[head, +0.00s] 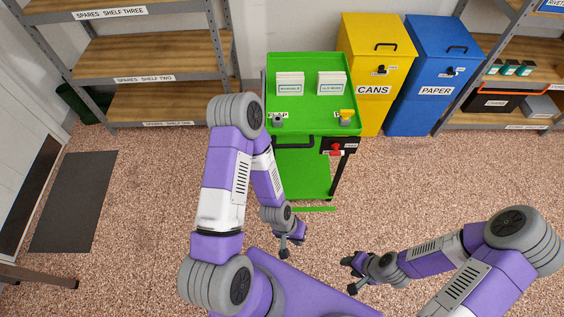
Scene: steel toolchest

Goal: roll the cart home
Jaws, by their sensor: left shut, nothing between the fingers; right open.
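The green cart (300,66) stands upright in front of the bins, with a top tray and a lower deck (305,180). A black handle bar (294,142) is on its near side, partly behind my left arm. A black box with a red part (336,149) is at its near right corner. A green strip (316,209) lies on the floor just in front of the cart. My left gripper (293,243) is shut and empty, nearer to me than the cart and apart from it. My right gripper (348,274) is open and empty, further right, also apart from the cart.
A yellow bin (378,62) and blue bin (438,60) stand behind right. Shelves (145,50) flank both sides. A dark mat (75,200) lies left. Floor around the cart's front is open.

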